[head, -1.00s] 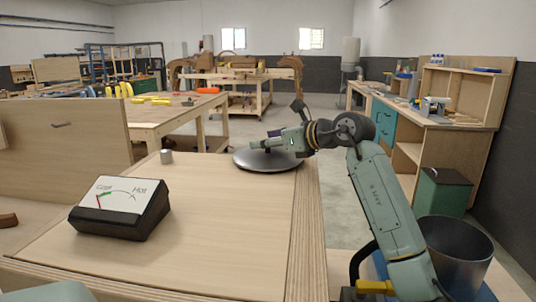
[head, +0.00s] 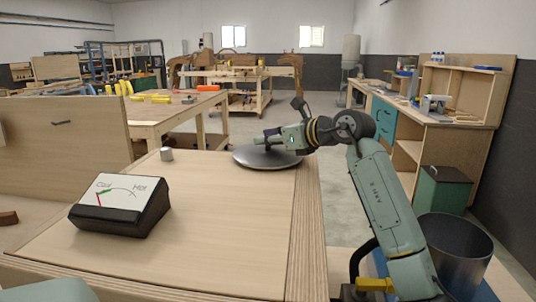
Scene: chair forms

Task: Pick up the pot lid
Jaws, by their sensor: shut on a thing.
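The pot lid (head: 262,158) is a round, shallow grey metal disc at the far right part of the wooden tabletop (head: 200,220). My gripper (head: 266,139) reaches in from the right, low over the lid's middle, and is shut on the lid's top. The grip point and any knob are small and partly hidden by the fingers. The lid looks level; I cannot tell whether it touches the tabletop or is just above it.
A black gauge box (head: 120,206) with a white dial stands at the left of the tabletop. The middle of the tabletop is clear. A metal bin (head: 456,255) stands at the right.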

